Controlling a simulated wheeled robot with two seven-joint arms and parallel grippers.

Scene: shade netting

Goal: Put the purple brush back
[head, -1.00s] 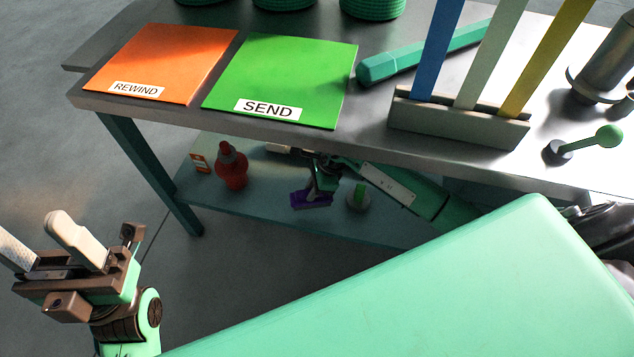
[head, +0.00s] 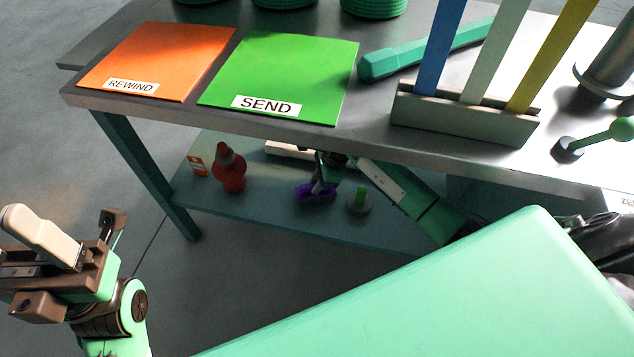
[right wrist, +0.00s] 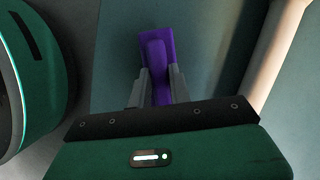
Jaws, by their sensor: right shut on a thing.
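The purple brush (head: 316,194) is at the lower shelf (head: 270,208) under the table, between a red bottle and a small round grey item. My right gripper (head: 321,184) reaches in under the tabletop and is shut on the brush. In the right wrist view the brush (right wrist: 155,60) shows between the two grey fingers (right wrist: 158,88). I cannot tell whether the brush touches the shelf.
The red bottle (head: 230,170), a small orange box (head: 197,166) and the grey item with a green handle (head: 359,201) stand on the shelf near the brush. The tabletop edge (head: 200,121) overhangs my right arm. Orange and green mats lie above.

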